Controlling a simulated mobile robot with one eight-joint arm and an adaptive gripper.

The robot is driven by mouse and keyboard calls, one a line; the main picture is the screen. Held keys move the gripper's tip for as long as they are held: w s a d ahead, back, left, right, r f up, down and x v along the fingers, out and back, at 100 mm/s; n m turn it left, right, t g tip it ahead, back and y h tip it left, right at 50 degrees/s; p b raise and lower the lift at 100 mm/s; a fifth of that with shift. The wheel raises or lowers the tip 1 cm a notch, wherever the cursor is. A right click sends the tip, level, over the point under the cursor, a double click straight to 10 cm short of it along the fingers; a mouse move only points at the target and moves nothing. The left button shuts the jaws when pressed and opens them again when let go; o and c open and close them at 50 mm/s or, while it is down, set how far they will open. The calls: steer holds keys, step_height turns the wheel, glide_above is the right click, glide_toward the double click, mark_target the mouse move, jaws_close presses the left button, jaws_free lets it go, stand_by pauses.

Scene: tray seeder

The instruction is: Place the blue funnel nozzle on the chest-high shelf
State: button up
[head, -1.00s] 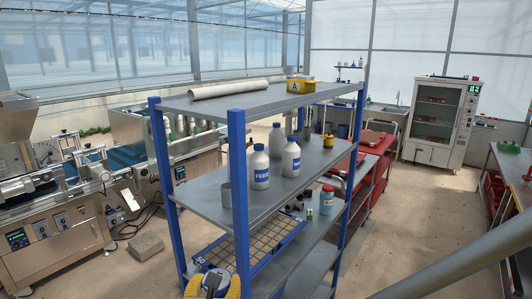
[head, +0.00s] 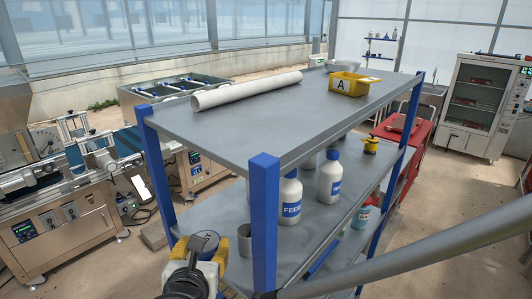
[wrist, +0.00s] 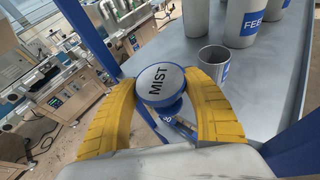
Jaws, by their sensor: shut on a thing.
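My gripper (wrist: 158,78) is shut on the blue funnel nozzle (wrist: 163,84). The nozzle has a round grey top marked MIST and a blue rim. In the head view my yellow-fingered gripper (head: 203,246) holds it (head: 207,239) at the left end of the shelf rack, between two blue posts. The middle shelf (head: 312,232), likely the chest-high one, bears bottles and a cup. In the wrist view that shelf (wrist: 265,75) lies just right of and beyond the nozzle. The nozzle's lower part is mostly hidden.
A grey cup (head: 245,241) stands near the shelf's left end, with white FEED bottles (head: 290,200) beyond it. A blue front post (head: 264,225) is close to my gripper. The top shelf (head: 225,130) bears a white roll (head: 245,90) and a yellow bin (head: 349,83).

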steer(key=w, duration=1)
steer(key=w+p, duration=0.1)
steer(key=w, duration=0.4)
steer(key=shift+a, duration=0.4)
steer(key=shift+w, duration=0.55)
step_height(320, 180, down, 4)
steer(key=shift+w+a+r, duration=0.1)
steer(key=shift+w+r, duration=0.05)
steer(key=shift+r, duration=0.1)
steer(key=shift+f, duration=0.1)
steer(key=shift+f, duration=0.15)
steer(key=o, duration=1.2)
